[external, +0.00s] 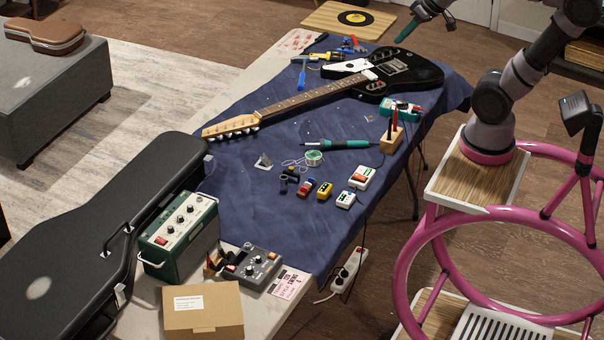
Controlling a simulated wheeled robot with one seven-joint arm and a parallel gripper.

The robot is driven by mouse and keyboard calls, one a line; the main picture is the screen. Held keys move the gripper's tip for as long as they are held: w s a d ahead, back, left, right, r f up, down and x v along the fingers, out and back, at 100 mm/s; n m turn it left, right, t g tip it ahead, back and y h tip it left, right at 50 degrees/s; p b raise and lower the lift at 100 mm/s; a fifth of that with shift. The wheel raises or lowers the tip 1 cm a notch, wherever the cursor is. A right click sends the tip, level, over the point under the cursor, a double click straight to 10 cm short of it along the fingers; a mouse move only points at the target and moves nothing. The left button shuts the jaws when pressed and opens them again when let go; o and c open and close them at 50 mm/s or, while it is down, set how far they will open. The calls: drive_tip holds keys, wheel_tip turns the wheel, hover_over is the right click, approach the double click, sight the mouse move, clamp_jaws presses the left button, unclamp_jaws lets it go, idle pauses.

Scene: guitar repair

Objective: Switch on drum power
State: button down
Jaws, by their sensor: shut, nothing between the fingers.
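A grey drum machine (252,266) with several knobs and pads lies at the near end of the table, between the green amplifier and a pink card. Its power switch is too small to make out, and so is its on or off state. My gripper (407,30) is high at the top of the external view, beyond the guitar and far from the drum machine. It looks shut, with slim green ends pointing down and left.
A green amplifier (180,236), a cardboard box (203,309) and a black guitar case (100,245) crowd around the drum machine. Small pedals (325,190), a soldering iron (345,144) and a guitar (390,74) lie on the blue cloth (235,180). A power strip (350,269) hangs beside the table.

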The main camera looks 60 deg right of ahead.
drive_tip(key=w+a+f+n+g+y, duration=0.1)
drive_tip(key=w+a+f+n, duration=0.55)
drive_tip(key=w+a, duration=0.35)
drive_tip(key=w+a+f+n+g, duration=0.1)
drive_tip(key=w+a+f+n, duration=0.5)
drive_tip(key=w+a+f, duration=0.45)
drive_tip(key=w+a+f+n+g+y, duration=0.1)
drive_tip(key=w+a+f+n+y, duration=0.1)
drive_tip(key=a+f, duration=0.9)
drive_tip(key=w+a+f+n+g+y, duration=0.2)
drive_tip(key=a+f+n+y, duration=0.2)
drive_tip(key=a+f, duration=0.7)
drive_tip(key=shift+a+f+n, duration=0.15)
drive_tip(key=shift+a+n, duration=1.1)
drive_tip(key=shift+a, duration=0.45)
